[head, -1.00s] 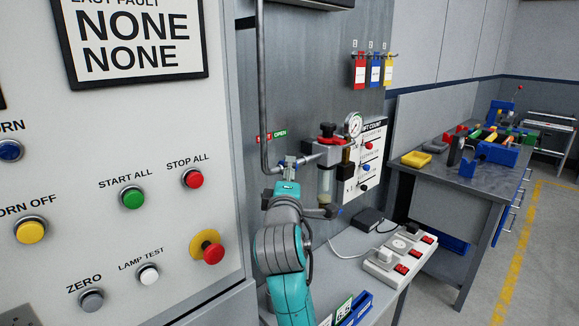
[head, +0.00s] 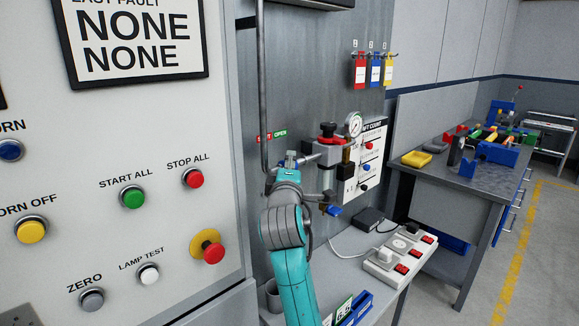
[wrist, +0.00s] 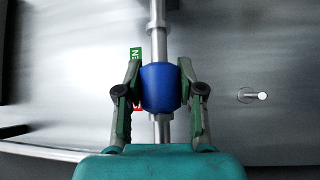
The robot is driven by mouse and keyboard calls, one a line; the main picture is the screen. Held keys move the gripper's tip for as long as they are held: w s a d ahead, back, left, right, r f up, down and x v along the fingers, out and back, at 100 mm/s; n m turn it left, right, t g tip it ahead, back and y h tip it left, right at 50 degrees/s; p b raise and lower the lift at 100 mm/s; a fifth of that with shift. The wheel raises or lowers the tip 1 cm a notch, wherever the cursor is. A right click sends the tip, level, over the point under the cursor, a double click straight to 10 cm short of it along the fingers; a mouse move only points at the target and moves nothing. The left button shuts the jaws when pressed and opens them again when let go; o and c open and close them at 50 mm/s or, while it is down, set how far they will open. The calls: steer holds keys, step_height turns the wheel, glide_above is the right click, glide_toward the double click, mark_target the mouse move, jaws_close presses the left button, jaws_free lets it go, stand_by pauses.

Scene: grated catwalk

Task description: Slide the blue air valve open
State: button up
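The blue air valve (wrist: 161,88) is a blue sleeve on a thin metal pipe (wrist: 157,25), in the middle of the wrist view. My gripper (wrist: 162,78) has one finger on each side of the sleeve, and both fingertips appear to press against it. A green label (wrist: 135,55) shows beside the sleeve's upper end and a bit of red label by its lower left. In the head view, my gripper (head: 290,160) is at the pipe in front of the grey panel, below the red and green OPEN label (head: 279,134). The sleeve is hidden there by my arm.
A vertical pipe (head: 264,90) runs close on the left, beside the button cabinet (head: 150,115). A power strip (head: 401,254) lies on the bench below.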

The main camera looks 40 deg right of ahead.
mark_target(299, 164)
steer(key=shift+w+d, duration=0.1)
steer(key=shift+d, duration=1.55)
steer(key=o, duration=1.2)
steer(key=shift+d, duration=0.1)
steer(key=shift+c, duration=0.2)
steer(key=v, duration=1.2)
steer(key=shift+f, duration=0.1)
